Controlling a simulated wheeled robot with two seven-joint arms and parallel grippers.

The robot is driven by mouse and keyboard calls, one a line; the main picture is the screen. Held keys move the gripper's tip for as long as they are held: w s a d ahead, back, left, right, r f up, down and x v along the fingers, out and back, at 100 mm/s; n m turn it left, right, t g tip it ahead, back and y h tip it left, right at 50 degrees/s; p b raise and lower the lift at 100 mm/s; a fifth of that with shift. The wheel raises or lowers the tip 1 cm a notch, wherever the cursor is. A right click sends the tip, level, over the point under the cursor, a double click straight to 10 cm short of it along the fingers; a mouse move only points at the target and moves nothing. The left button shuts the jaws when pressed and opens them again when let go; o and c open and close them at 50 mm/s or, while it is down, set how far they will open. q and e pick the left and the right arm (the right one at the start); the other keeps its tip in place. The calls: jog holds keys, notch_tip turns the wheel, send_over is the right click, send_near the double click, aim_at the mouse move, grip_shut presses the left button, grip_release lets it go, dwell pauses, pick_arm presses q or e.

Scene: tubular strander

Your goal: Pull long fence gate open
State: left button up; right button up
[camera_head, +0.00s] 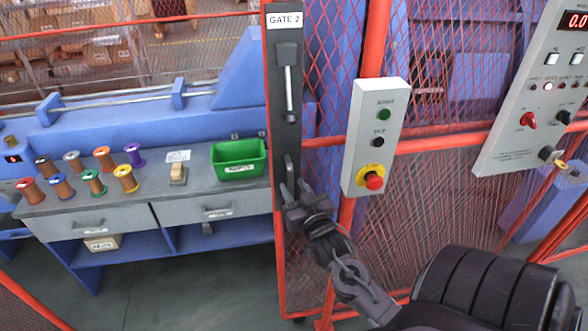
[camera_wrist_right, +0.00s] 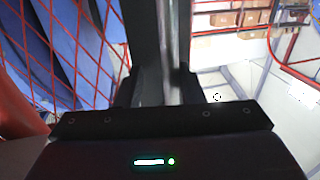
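The fence gate is a red-framed mesh panel with a dark upright plate (camera_head: 287,130) labelled GATE 2, standing upright in the middle of the head view. A silver latch lever (camera_head: 288,88) hangs on the upper plate. A grey pull handle (camera_head: 289,167) sits lower down. My right gripper (camera_head: 294,190) is at the lower part of this handle, its fingers apart. In the right wrist view a pale vertical bar (camera_wrist_right: 170,50) runs between the two dark fingers, nearer the right one. I cannot tell whether they touch it. My left gripper is not in view.
A control box (camera_head: 375,137) with buttons is mounted right of the gate, above my right arm. A larger grey panel (camera_head: 535,90) stands farther right. On the left, a workbench (camera_head: 110,205) holds several spools and a green bin (camera_head: 239,160). Grey floor (camera_head: 190,295) shows below.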

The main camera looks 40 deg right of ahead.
jog(key=b+v, duration=0.1)
jog(key=v, duration=0.6)
jog(key=shift+s+b, duration=0.3)
jog(key=shift+a, duration=0.1)
jog(key=s+a+f+n+g+y, duration=0.1)
jog(key=s+a+f+g, duration=0.15)
jog(key=f, duration=0.95)
jog(key=s+a+f+n+g+y, duration=0.1)
jog(key=s+a+f+g+y, duration=0.15)
jog(key=f, duration=1.05)
jog(key=s+a+f+n+g+y, duration=0.1)
jog(key=s+a+f+g, duration=0.15)
jog(key=f, duration=0.95)
jog(key=s+a+f+n+g+y, duration=0.1)
jog(key=s+a+f+g, duration=0.3)
jog(key=s+f, duration=0.5)
jog(key=s+a+f+n+g, duration=0.2)
jog(key=s+a+f+g, duration=0.1)
jog(key=s+f, duration=0.7)
jog(key=s+g, duration=0.1)
jog(key=s, duration=0.3)
jog(key=shift+s+a+f+y, duration=0.15)
jog(key=shift+a+f+y, duration=0.1)
jog(key=shift+a+y, duration=0.15)
